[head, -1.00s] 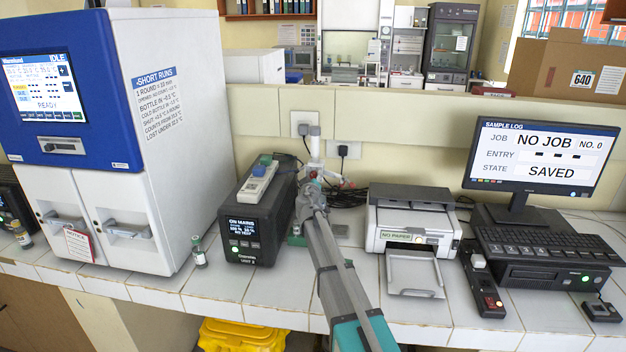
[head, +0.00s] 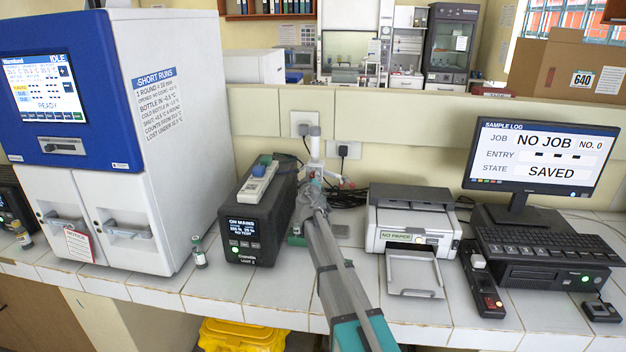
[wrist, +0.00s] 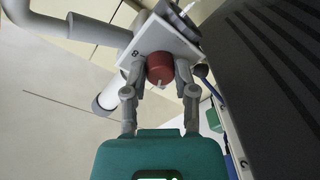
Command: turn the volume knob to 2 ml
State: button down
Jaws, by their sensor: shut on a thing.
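The red volume knob (wrist: 160,66) sits on a white plate (wrist: 137,62) in the wrist view. A black "8" shows on the plate, left of the knob, and a small pale mark shows at the knob's lower edge. The other figures on the plate cannot be read. My gripper (wrist: 160,77) has one finger on each side of the knob and is shut on it. In the head view my arm reaches to the white dispenser (head: 316,146) at the back of the bench. There the arm hides the knob.
A printer (head: 412,218) stands to the right. Cables lie behind, by the wall sockets. A small vial (head: 199,252) stands near the white-and-blue incubator (head: 180,130).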

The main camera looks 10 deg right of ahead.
jog(key=shift+r+n+p, duration=0.1)
jog(key=shift+n+p, duration=0.35)
jog(key=shift+n, duration=3.95)
jog(key=shift+c, duration=2)
grip_release()
jog(key=shift+g, duration=0.3)
jog(key=shift+m, duration=0.5)
